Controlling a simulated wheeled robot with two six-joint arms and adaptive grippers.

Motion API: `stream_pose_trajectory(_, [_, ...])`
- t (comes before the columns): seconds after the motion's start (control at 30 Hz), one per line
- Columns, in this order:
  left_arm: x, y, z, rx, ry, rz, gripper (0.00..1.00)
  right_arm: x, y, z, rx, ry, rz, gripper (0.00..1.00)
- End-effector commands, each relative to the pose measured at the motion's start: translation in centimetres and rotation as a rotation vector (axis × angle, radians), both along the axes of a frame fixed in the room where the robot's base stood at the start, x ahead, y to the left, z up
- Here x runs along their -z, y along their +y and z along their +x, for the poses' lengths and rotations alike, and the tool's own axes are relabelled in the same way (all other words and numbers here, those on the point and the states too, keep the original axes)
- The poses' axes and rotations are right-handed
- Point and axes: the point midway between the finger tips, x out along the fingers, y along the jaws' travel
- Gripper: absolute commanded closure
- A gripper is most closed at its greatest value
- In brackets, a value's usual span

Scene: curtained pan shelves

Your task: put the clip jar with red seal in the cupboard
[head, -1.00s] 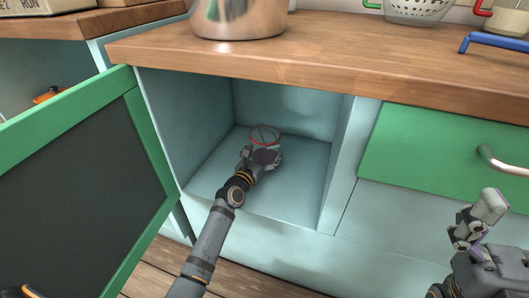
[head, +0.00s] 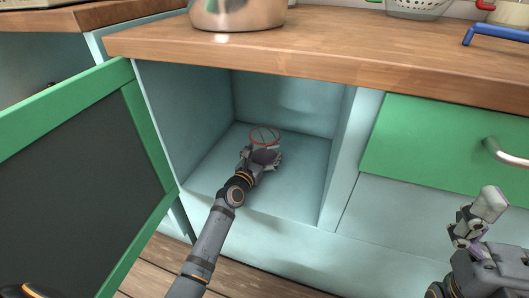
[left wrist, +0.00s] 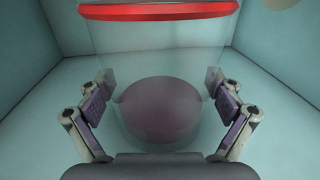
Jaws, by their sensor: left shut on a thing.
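The clip jar with red seal (head: 264,136) is clear glass with a red ring near its top. It is inside the open cupboard (head: 285,170), upright or nearly so, at or just above the cupboard floor; I cannot tell if it touches. My left gripper (head: 261,158) reaches into the cupboard and is shut on the jar. In the left wrist view the fingers (left wrist: 157,98) are on both sides of the jar (left wrist: 160,50), with the red seal at the top. My right gripper (head: 470,222) is at the right, outside the cupboard; its finger gap is unclear.
The green-framed cupboard door (head: 150,150) stands open at the left. The wooden counter (head: 330,50) runs above, with a metal pot (head: 237,12) on it. A green drawer (head: 440,140) with a metal handle is at the right. The cupboard floor around the jar is clear.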

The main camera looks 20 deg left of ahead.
Motion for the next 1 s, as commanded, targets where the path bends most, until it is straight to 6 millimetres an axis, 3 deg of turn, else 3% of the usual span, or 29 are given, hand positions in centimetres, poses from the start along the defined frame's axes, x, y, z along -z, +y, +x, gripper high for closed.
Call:
stream_pose_trajectory(0.03, [-0.2, 0.0, 0.1, -0.001, -0.007, -0.001, 0.7, 0.1, 0.0, 0.0, 0.0, 0.0, 0.0, 0.0])
stream_pose_trajectory(0.07, [-0.3, 0.0, 0.1, -0.001, -0.007, -0.001, 0.05, 0.0, 0.0, 0.0, 0.0, 0.0, 0.0, 0.0])
stream_pose_trajectory(0.1, [-0.3, 0.0, 0.1, -0.001, -0.006, -0.001, 0.0, 0.0, 0.0, 0.0, 0.0, 0.0, 0.0, 0.0])
stream_pose_trajectory(0.53, [0.4, 0.1, -0.8, 0.0, 0.005, 0.001, 0.0, 0.1, 0.1, 0.0, -0.002, 0.002, -0.004, 0.0])
stream_pose_trajectory(1.0, [0.1, 1.7, -10.6, 0.0, 0.001, 0.002, 0.0, 0.1, 0.0, 0.0, -0.001, 0.001, -0.002, 0.0])
